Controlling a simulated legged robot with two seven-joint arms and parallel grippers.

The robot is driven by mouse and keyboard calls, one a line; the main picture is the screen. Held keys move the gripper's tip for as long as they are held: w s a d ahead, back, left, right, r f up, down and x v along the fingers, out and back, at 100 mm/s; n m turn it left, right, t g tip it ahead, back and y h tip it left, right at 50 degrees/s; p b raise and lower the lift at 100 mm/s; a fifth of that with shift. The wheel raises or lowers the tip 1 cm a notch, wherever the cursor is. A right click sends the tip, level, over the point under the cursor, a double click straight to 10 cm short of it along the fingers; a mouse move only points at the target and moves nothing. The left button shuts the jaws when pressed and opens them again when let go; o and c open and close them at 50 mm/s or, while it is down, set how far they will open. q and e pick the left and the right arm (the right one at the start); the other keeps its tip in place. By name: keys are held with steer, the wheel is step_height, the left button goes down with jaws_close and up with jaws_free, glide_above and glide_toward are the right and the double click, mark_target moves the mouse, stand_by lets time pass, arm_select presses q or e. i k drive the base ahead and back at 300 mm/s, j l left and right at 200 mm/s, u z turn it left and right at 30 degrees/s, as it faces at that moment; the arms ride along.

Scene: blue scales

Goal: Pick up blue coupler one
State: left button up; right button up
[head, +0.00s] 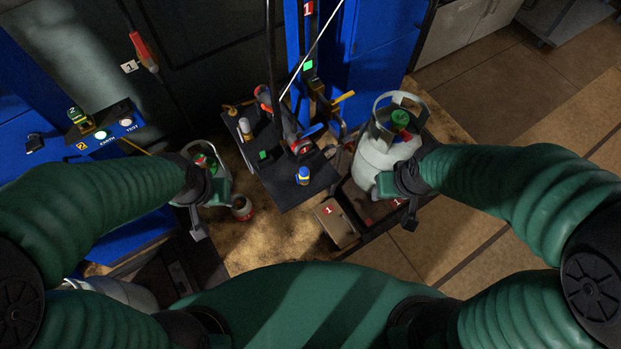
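No part can be picked out for certain as blue coupler one. A blue column marked with a red 1 (308,8) stands at top centre, with dark fittings, a yellow lever (343,97) and a blue handle (312,130) below it. A small blue and yellow piece (303,175) sits on the dark platform (290,198). My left gripper (197,226) hangs left of the platform, in front of a small gas cylinder (216,188). My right gripper (410,218) is at the right, beside a larger grey cylinder (372,163). Both sets of fingers are small and dark; their opening is unclear.
A blue panel with a green light (101,134) stands at left. A red-handled piece (144,51) hangs by a white tag marked 1 (130,67). A brown box (335,222) lies low between the grippers. A thin pale rod (312,48) slants above the platform. Floor is open at right.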

mark_target(304, 173)
steer(key=u, duration=1.35)
steer(key=k+l+u, duration=0.2)
steer(key=l+u, duration=0.25)
steer(key=k+l+u, duration=0.3)
steer(key=l+u, duration=0.15)
steer(key=k+l+u, duration=0.45)
steer(key=i+l, duration=0.05)
steer(key=i, duration=0.05)
